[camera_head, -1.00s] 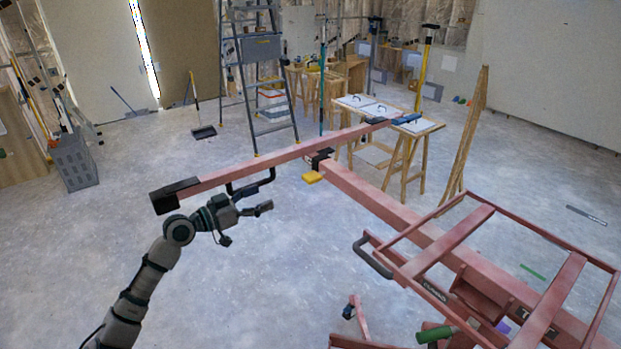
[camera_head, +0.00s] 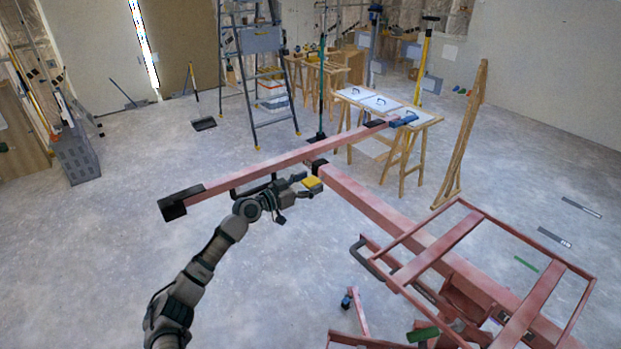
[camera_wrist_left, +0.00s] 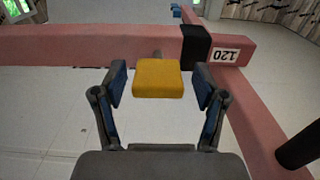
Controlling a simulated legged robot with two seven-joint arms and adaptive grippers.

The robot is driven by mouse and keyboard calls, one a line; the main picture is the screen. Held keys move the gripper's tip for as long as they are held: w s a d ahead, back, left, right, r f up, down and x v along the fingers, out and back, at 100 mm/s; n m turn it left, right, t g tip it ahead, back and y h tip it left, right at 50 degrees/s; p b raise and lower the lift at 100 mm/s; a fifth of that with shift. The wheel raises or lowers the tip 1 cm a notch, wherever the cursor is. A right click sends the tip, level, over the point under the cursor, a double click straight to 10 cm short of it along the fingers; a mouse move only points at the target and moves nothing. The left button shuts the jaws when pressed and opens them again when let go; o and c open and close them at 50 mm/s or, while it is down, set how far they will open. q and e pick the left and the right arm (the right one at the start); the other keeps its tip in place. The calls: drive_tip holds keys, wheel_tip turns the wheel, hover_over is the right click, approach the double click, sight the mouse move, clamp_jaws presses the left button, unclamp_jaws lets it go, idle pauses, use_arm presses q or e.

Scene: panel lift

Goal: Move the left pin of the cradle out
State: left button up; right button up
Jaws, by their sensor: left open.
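The yellow pin head (camera_head: 312,184) sits by the black joint where the pink crossbar (camera_head: 225,180) meets the long pink beam (camera_head: 370,198). The pin also shows in the left wrist view (camera_wrist_left: 158,78), with a short grey shaft behind it. My left gripper (camera_head: 303,183) is open at the pin. In the left wrist view its two blue-padded fingers (camera_wrist_left: 160,88) stand on either side of the yellow head, with a gap on each side. My right gripper is not in view.
The pink cradle frame (camera_head: 407,273) with a black handle (camera_head: 366,258) lies at the right. A black bracket (camera_head: 252,187) hangs under the crossbar close to my left arm. A trestle table (camera_head: 420,122) and a ladder (camera_head: 248,100) stand behind.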

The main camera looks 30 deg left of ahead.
sight(304, 184)
use_arm(q)
drive_tip(key=shift+w+d, duration=0.15)
drive_tip(key=shift+w, duration=0.05)
clamp_jaws()
drive_tip(key=shift+s+a+f+b, duration=0.1)
drive_tip(key=shift+s+a+b, duration=0.1)
drive_tip(key=shift+s+b, duration=0.1)
drive_tip(key=b+v, duration=0.2)
drive_tip(key=shift+s, duration=0.35)
drive_tip(key=shift+a+r, duration=0.15)
drive_tip(key=shift+r, duration=0.1)
